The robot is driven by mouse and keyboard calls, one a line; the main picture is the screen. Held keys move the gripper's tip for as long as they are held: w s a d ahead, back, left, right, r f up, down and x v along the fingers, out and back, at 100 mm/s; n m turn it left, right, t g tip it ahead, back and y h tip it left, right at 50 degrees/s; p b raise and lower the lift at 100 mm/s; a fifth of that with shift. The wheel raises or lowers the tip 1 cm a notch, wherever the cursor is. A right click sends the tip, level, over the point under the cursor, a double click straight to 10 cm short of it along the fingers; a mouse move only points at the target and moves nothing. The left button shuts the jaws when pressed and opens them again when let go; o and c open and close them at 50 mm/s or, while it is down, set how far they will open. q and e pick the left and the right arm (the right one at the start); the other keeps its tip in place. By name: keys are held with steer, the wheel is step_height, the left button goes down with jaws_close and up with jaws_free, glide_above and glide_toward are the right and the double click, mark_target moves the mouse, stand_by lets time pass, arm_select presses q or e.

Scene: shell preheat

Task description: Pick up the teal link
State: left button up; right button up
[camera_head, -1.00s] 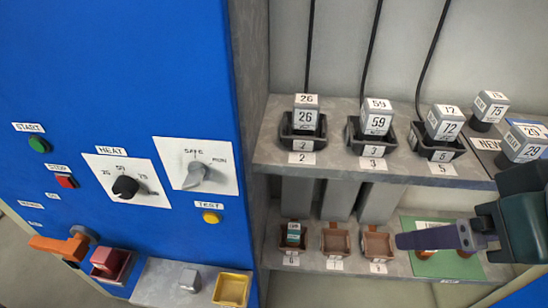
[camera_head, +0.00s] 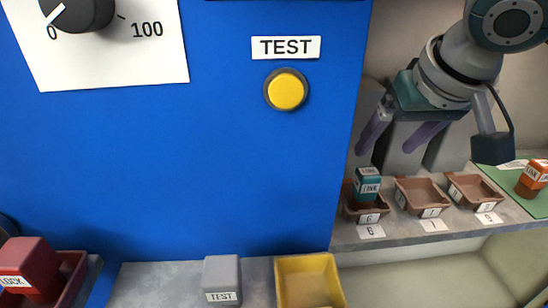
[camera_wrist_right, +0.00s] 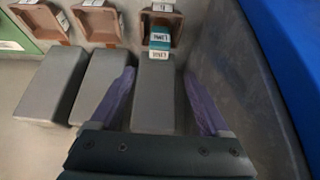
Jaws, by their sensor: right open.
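The teal link (camera_head: 367,185) is a small block with a white "LINK" label. It stands in the leftmost brown tray (camera_head: 350,209), labelled 6, on the lower shelf. My right gripper (camera_head: 397,150) is above and behind the trays, open and empty, with its purple fingers apart. In the right wrist view the teal link (camera_wrist_right: 160,43) shows ahead, between the lines of the two fingers (camera_wrist_right: 160,100) but beyond their tips. The link does not touch the fingers. My left gripper is not in view.
Two empty brown trays (camera_head: 422,194) stand right of the link's tray. An orange link (camera_head: 534,177) sits on a green mat at the right. The blue cabinet (camera_head: 220,150) rises close on the left. Grey blocks (camera_wrist_right: 48,85) stand near the fingers.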

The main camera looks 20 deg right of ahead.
mark_target(369, 172)
steer(key=b+x, duration=0.2)
steer(key=x, duration=0.2)
steer(key=shift+d+f, duration=0.2)
steer(key=shift+f, duration=0.05)
steer(key=b+x, duration=0.2)
steer(key=x, duration=0.1)
steer(key=b+x, duration=0.1)
steer(key=x, duration=0.1)
steer(key=shift+s+a+f+b, duration=0.15)
steer(key=shift+s+f+b, duration=0.1)
steer(key=shift+b, duration=0.1)
jaws_close()
